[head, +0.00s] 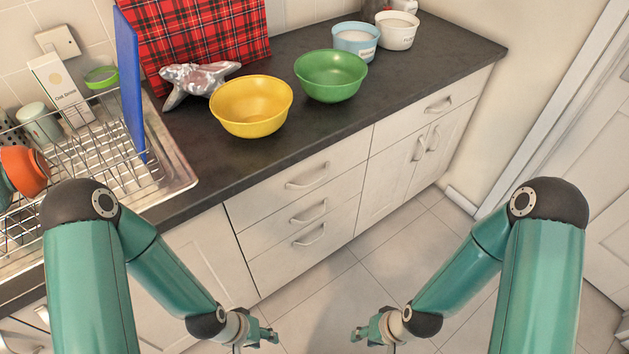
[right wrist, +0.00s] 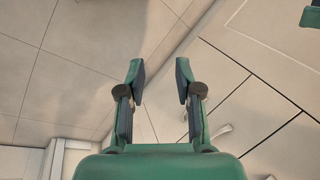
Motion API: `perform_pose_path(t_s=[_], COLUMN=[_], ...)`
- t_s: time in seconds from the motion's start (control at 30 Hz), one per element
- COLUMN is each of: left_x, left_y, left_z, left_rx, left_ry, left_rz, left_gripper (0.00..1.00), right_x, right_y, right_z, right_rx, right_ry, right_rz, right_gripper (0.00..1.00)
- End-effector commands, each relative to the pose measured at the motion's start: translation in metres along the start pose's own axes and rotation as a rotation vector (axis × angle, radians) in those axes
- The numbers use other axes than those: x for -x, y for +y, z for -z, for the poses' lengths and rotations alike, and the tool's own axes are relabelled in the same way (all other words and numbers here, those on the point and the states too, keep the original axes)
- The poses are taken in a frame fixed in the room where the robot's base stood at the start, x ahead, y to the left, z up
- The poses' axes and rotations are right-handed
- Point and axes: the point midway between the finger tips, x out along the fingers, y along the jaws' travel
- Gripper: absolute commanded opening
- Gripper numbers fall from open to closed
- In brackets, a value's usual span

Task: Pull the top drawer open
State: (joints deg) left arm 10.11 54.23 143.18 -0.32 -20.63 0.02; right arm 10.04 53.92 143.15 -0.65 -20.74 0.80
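The top drawer (head: 285,188) is the uppermost of three pale drawers in the counter front. It is shut, with its curved handle (head: 307,177) in full view. My left gripper (head: 272,335) is low in front of the drawers, apart from them; its finger spread is too small to judge. My right gripper (head: 358,334) is low over the floor, further right and apart from the drawers. In the right wrist view my right gripper (right wrist: 160,75) has its fingers apart with nothing between them. Drawer fronts and handles show beyond it at the right there.
Two more drawers with handles (head: 310,211) (head: 310,236) lie below. A cupboard with another drawer (head: 425,112) is to the right. Yellow (head: 252,108) and green (head: 331,77) bowls stand on the dark counter. A dish rack (head: 105,160) is at left. The floor (head: 390,250) before the drawers is clear.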

Motion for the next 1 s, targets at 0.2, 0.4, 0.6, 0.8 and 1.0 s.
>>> perform_pose_path(t_s=[0.2,0.4,0.6,0.8,1.0], left_x=[-0.043,-0.112,-0.174,-0.207,-0.213], left_y=[-0.015,-0.04,-0.063,-0.075,-0.077], left_z=[0.0,0.001,0.001,0.001,0.002], left_rx=[0.0,0.0,0.0,0.0,0.0], left_ry=[0.0,0.0,0.0,0.0,0.0], left_rz=[0.0,0.0,0.0,0.0,0.0], left_gripper=[0.4,0.4,0.4,0.4,0.4], right_x=[-0.018,-0.006,0.048,0.097,0.113], right_y=[-0.003,-0.031,-0.075,-0.108,-0.122], right_z=[0.062,0.165,0.23,0.243,0.246], right_rx=[-0.099,-0.285,-0.432,-0.489,-0.505], right_ry=[0.175,0.463,0.62,0.618,0.596], right_rz=[0.06,0.294,0.652,0.904,0.979], right_gripper=[0.34,0.34,0.34,0.34,0.34])
